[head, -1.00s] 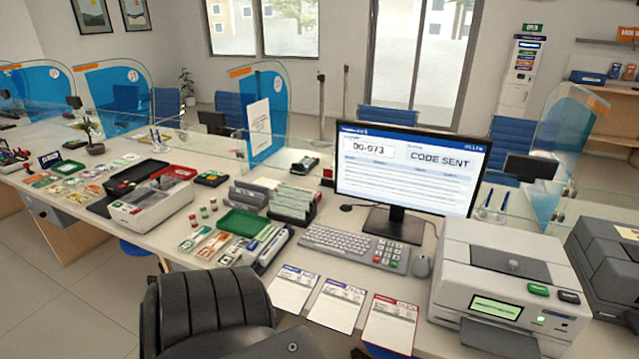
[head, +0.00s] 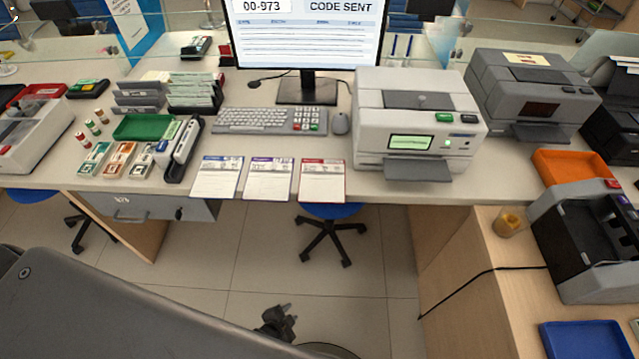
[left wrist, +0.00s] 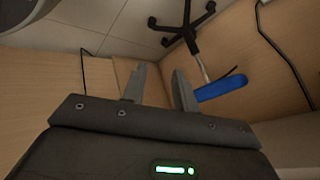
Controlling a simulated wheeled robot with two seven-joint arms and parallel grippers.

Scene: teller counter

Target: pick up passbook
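I cannot pick out a passbook for certain. Three printed slips lie in a row at the counter's front edge: a blue-headed slip (head: 217,178), a purple-headed slip (head: 269,179) and a red-headed slip (head: 322,181). A grey-white printer (head: 415,123) with a lit green screen stands to their right; its front tray looks empty. My left gripper (head: 280,318) is low in front of the counter, over the floor, away from the slips. In the left wrist view its two fingers (left wrist: 158,82) stand apart with nothing between them. My right gripper does not show.
A blue swivel chair (head: 331,211) is under the counter.

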